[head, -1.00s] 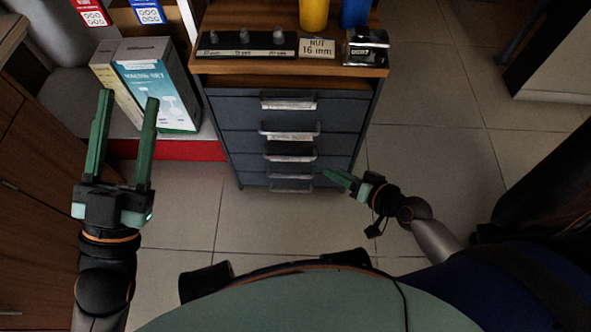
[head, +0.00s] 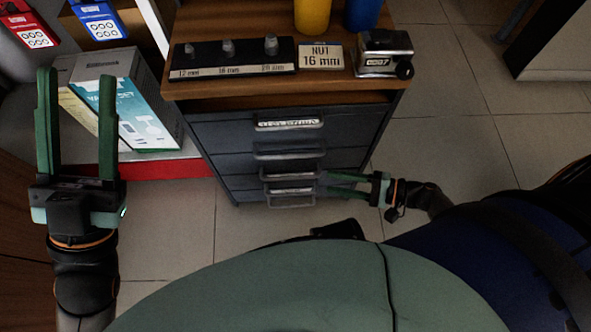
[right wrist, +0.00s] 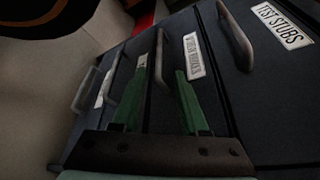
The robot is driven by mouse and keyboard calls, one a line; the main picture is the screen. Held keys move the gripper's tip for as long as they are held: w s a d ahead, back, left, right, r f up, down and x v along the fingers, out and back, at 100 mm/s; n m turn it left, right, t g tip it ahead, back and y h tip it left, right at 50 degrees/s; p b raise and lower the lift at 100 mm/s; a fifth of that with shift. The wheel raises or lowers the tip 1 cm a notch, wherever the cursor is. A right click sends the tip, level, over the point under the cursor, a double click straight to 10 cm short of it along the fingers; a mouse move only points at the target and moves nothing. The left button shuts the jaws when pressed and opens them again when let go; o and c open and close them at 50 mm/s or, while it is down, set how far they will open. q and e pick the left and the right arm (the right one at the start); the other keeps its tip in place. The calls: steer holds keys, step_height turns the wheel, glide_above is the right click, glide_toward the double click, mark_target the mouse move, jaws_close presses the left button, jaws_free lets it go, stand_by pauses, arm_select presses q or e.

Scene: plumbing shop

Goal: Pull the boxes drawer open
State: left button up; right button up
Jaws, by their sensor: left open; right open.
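The dark drawer cabinet (head: 225,150) stands ahead with several stacked drawers, all looking shut. Each has a grey bar handle, and the labels are mostly too small or blurred to read, so I cannot tell for certain which is the boxes drawer. My right gripper (head: 324,184) is open at the right ends of the lower handles. In the right wrist view its fingers (right wrist: 160,80) lie on either side of one drawer's handle (right wrist: 158,62), beside a white label (right wrist: 193,56); contact cannot be told. My left gripper (head: 77,85) is open and empty at the left, away from the cabinet.
The wooden cabinet top (head: 235,18) carries a socket rack (head: 232,58), a nut sign (head: 321,57), a small metal device (head: 384,52), and yellow and blue cups. Boxes (head: 140,105) stand on a shelf at left. Tiled floor (head: 450,140) at right is clear.

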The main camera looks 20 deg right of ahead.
mark_target(298, 177)
steer(key=b+x, duration=0.2)
steer(key=x, duration=0.8)
steer(key=shift+w+a+f, duration=0.15)
steer(key=shift+a+f, duration=0.05)
steer(key=shift+a, duration=0.1)
jaws_close()
stand_by(0.9)
